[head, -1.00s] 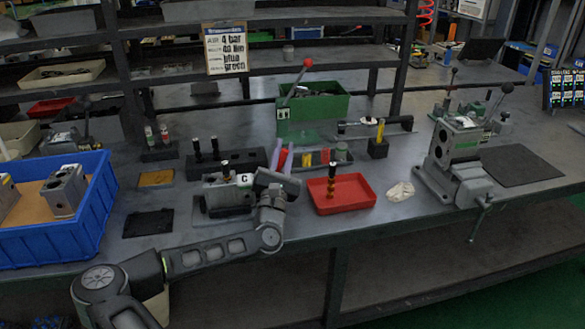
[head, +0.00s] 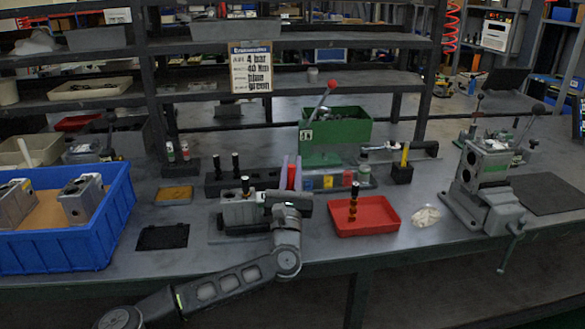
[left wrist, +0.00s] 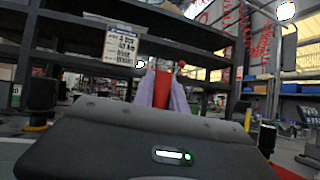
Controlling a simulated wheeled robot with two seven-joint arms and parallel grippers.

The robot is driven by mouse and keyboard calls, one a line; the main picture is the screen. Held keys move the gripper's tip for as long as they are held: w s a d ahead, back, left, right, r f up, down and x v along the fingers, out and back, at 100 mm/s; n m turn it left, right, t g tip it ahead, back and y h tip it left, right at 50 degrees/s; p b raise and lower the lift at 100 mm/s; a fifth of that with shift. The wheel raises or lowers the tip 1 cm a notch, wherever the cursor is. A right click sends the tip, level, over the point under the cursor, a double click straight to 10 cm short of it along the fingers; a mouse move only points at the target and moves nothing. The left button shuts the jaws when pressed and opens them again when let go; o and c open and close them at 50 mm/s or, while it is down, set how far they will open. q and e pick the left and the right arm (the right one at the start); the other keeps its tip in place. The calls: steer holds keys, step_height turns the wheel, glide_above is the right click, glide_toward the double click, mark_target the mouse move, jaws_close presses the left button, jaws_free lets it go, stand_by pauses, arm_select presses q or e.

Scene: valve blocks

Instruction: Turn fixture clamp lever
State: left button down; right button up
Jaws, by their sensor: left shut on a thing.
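My left gripper (head: 291,174) has pale purple fingers pointing up and away, shut on a red lever handle (head: 291,177). The red handle also shows between the fingers in the left wrist view (left wrist: 161,88). It stands about upright; its lower end and pivot are hidden by my wrist. A grey valve block (head: 239,211) sits in the fixture just left of my gripper, with a black-topped pin (head: 245,186) standing above it. My wrist covers the block's right side. My right gripper is not in view.
A red tray (head: 372,228) with a dark and orange pin lies right of my wrist. A blue crate (head: 112,222) with grey blocks stands left. A green box (head: 345,125) and a red-knobbed lever (head: 322,98) are behind. A grey fixture (head: 480,195) stands right.

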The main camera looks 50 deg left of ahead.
mark_target(291, 181)
arm_select(q)
steer(key=c, duration=1.4)
jaws_free()
steer(key=shift+o, duration=0.2)
steer(key=shift+f, duration=0.1)
steer(key=b+v, duration=0.1)
steer(key=v, duration=0.6)
steer(key=shift+s+d+f, duration=0.15)
steer(key=shift+s+d, duration=0.05)
steer(key=shift+s, duration=0.1)
